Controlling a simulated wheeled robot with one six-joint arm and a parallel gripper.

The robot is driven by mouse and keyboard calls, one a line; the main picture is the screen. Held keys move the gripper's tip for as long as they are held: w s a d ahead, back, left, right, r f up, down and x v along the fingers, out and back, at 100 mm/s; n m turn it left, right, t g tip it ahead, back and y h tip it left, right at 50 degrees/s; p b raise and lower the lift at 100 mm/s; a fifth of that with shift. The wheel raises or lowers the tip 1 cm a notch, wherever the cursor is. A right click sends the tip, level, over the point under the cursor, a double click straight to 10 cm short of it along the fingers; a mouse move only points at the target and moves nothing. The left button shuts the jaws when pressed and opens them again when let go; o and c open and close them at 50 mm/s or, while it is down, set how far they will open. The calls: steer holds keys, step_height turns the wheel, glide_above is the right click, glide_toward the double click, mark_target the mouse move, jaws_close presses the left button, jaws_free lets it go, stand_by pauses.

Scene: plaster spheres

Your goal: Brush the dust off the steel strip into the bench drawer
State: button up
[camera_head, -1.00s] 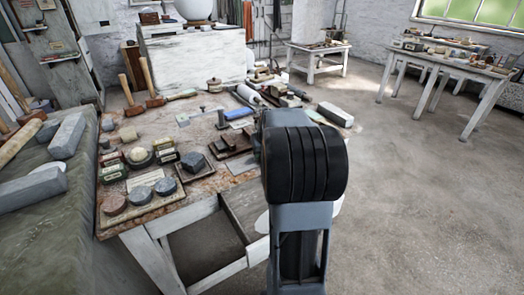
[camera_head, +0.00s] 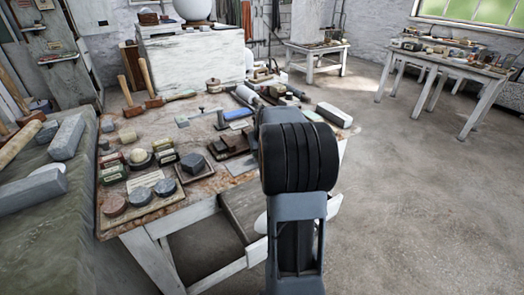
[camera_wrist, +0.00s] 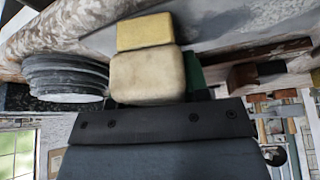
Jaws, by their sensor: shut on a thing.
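The bench drawer (camera_head: 256,250) stands pulled out from the bench front in the head view, partly behind my arm. A pale grey flat piece (camera_head: 240,165), perhaps the steel strip, lies at the bench edge above it; dust cannot be made out. My gripper (camera_wrist: 150,106) shows in the wrist view as a dark bolted plate; its fingertips are hidden. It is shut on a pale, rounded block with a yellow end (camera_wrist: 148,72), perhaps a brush. My arm hides the gripper in the head view.
The bench top (camera_head: 185,205) is crowded with tins, stones, brown blocks (camera_head: 232,142) and a blue block (camera_head: 238,113). A white rounded thing (camera_head: 262,224) shows at the drawer. A cloth-covered surface with grey blocks (camera_head: 67,137) is at left. The floor at right is free.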

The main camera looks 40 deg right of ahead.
steer(key=shift+w+d+p, duration=0.35)
steer(key=shift+w+p, duration=0.05)
steer(key=shift+w, duration=0.45)
steer(key=shift+s, duration=0.1)
steer(key=shift+s+a+b, duration=0.25)
steer(key=shift+s+b, duration=0.1)
steer(key=shift+s, duration=0.3)
steer(key=shift+s+a+b, duration=0.25)
steer(key=shift+s+b, duration=0.05)
steer(key=shift+s, duration=0.3)
steer(key=shift+s+a+b, duration=0.25)
steer(key=shift+s+b, duration=0.1)
steer(key=shift+s, duration=0.3)
steer(key=shift+w+r, duration=0.1)
steer(key=shift+w+d+r+p, duration=0.35)
steer(key=shift+w+r+p, duration=0.3)
steer(key=shift+w+p, duration=0.3)
